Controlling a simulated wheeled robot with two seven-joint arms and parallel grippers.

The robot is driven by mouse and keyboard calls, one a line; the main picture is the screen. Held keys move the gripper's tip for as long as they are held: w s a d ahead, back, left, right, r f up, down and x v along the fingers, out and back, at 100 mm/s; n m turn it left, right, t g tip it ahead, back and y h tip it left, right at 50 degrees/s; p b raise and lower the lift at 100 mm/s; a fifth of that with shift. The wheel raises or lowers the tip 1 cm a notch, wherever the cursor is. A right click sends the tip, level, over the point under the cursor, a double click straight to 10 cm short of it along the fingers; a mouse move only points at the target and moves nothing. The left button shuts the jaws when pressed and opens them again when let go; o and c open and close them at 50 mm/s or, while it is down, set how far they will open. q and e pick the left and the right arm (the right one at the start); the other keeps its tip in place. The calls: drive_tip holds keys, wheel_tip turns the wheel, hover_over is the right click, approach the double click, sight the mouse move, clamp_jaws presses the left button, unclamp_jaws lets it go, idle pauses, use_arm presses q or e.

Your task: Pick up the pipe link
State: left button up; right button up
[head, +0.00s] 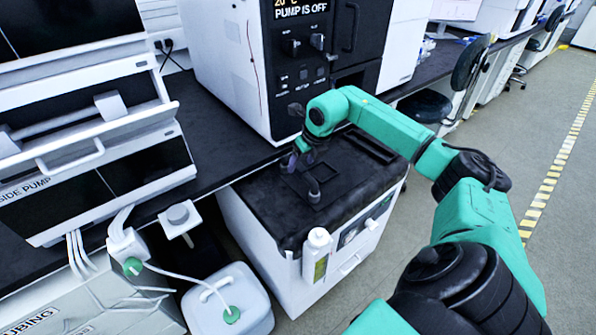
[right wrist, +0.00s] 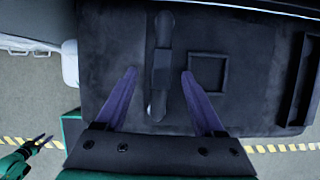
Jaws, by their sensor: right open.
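A green arm with dark fingers, likely my left gripper (right wrist: 40,143), shows at the lower left of the wrist view.
The cart top (head: 275,215) has a square recess (right wrist: 207,72) beside the link and a long slot at its edge. A white bottle (head: 317,255) hangs on the cart's front. The pump machine (head: 225,60) stands behind, and a white canister (head: 255,300) stands at front left.

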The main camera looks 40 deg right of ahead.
sight(298, 166)
drive_tip(key=x, duration=0.6)
drive_tip(key=shift+w+d+f+p, duration=0.15)
drive_tip(key=shift+w+f+p, duration=0.1)
drive_tip(key=shift+w+p, duration=0.1)
drive_tip(key=shift+r, duration=0.1)
clamp_jaws()
use_arm(q)
drive_tip(key=shift+w+r, duration=0.45)
drive_tip(key=shift+w, duration=0.3)
drive_tip(key=shift+d, duration=0.1)
use_arm(e)
drive_tip(key=shift+r, duration=0.1)
